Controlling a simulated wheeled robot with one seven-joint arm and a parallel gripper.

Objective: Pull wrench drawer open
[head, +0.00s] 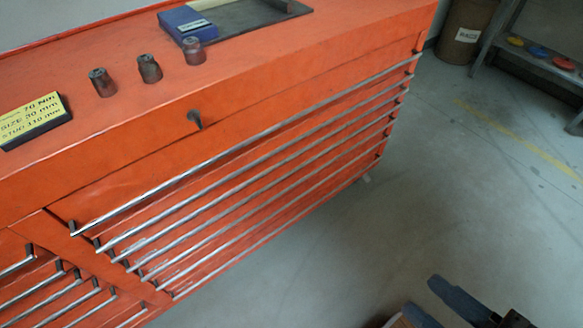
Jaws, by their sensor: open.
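The orange tool chest (140,150) fills the left and middle of the head view. Its front has several wide drawers, each with a long silver bar handle; the top bar (250,140) is the longest in view. The drawers look shut, and no label shows which one holds wrenches. My gripper (422,297) is at the bottom right edge, partly cut off. Its two dark fingers are apart with nothing seen between them. It is well to the right of the drawer handles, over the floor, touching none of them.
On the chest top are several dark sockets (150,69), a blue box (187,23) and a yellow-black sign (32,120). Narrower drawers (45,295) are at the lower left. A brown bin (464,30) and a shelf (540,65) stand at the back right. The floor (450,180) between is clear.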

